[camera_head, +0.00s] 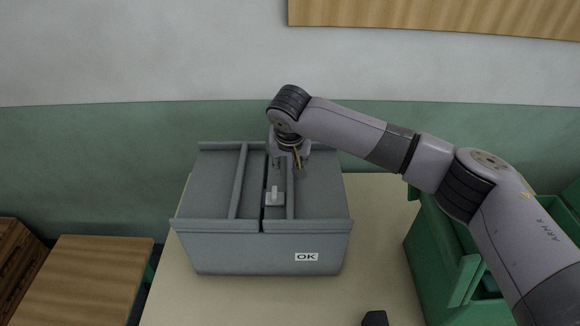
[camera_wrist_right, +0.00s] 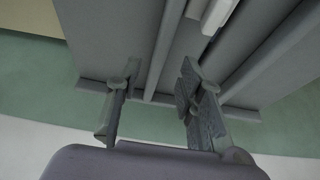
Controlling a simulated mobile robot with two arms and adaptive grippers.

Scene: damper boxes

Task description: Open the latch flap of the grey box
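The grey box (camera_head: 205,185) stands shut on the table, with an "OK" label on its front. Its top has two panels with a narrow raised channel between them. A small light-grey latch piece (camera_head: 274,196) sits in this channel; a pale bar (camera_wrist_right: 218,15) in the channel shows at the top of the right wrist view. My right gripper (camera_head: 287,163) points down over the rear of the box top, behind the latch piece. In the right wrist view its fingers (camera_wrist_right: 157,108) are spread apart with nothing between them. My left gripper is not in view.
A green open box (camera_head: 430,245) stands at the right, partly behind my right arm. A small dark thing (camera_head: 375,318) lies at the bottom edge. A wooden surface (camera_head: 85,275) is at the lower left. The table (camera_head: 200,300) is clear in front of the grey box.

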